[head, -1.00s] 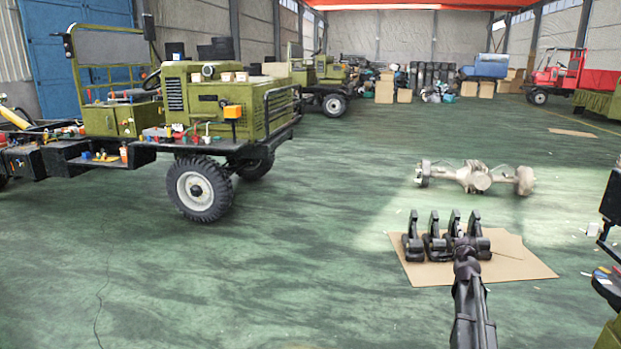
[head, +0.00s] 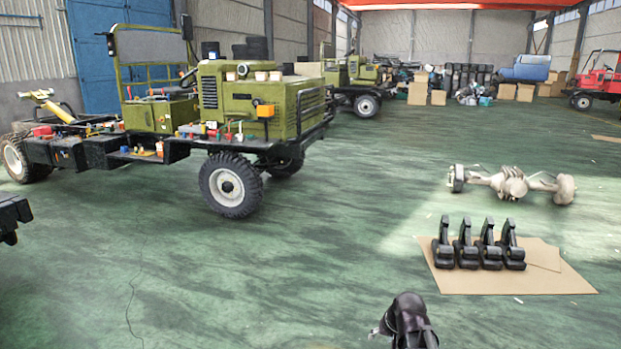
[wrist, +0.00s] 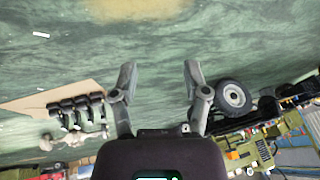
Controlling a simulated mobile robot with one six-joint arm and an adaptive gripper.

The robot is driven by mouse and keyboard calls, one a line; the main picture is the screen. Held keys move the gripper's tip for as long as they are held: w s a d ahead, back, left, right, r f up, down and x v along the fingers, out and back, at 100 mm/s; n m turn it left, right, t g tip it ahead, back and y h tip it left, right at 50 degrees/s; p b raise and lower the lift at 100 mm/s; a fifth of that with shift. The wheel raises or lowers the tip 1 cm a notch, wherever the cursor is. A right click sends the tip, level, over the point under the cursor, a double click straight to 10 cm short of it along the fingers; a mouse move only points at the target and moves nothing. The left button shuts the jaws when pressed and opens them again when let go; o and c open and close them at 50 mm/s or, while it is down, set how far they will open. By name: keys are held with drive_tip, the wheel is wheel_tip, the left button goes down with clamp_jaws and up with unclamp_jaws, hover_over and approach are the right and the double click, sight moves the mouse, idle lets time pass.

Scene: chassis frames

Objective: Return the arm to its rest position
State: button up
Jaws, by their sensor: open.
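My gripper (wrist: 158,82) is open in the wrist view, its two grey fingers spread wide with nothing between them. Green floor shows in the gap, and the wrist picture is upside down. In the head view only a dark part of my arm (head: 408,322) shows at the bottom edge, over bare floor. It is apart from everything else in sight, and I cannot make out the fingers there. The rest of the arm is out of the head view.
Several black parts (head: 478,246) stand on a flat cardboard sheet (head: 520,284) at right. An axle (head: 512,184) lies behind it. A green truck chassis (head: 228,185) stands at left; its wheel (wrist: 233,96) shows in the wrist view. The middle floor is clear.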

drive_tip(key=s+a+n+g+h, duration=0.2)
drive_tip(key=s+g, duration=0.2)
drive_tip(key=s, duration=0.7)
wheel_tip(320, 180, up, 23)
drive_tip(key=p, duration=2.4)
drive_tip(key=shift+a+p, duration=0.2)
drive_tip(key=shift+p, duration=0.1)
drive_tip(key=shift+w, duration=0.1)
